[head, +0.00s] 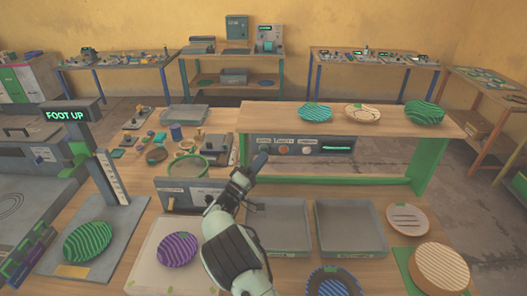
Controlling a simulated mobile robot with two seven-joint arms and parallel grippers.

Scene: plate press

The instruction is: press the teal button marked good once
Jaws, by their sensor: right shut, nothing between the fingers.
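A dark button panel (345,157) is set under the raised wooden shelf. It carries a row of small buttons with labels above them, too small to read surely. The leftmost, a teal button (264,149), is partly covered by my gripper; an orange-red button (284,150) and a pale button (306,150) sit to its right. My right gripper (260,160) is shut and empty, its dark fingertips in front of the teal button. I cannot tell whether they touch it. My left gripper is not in view.
The raised shelf (400,121) holds patterned plates and overhangs the panel. Two grey trays (350,212) lie right of my arm.

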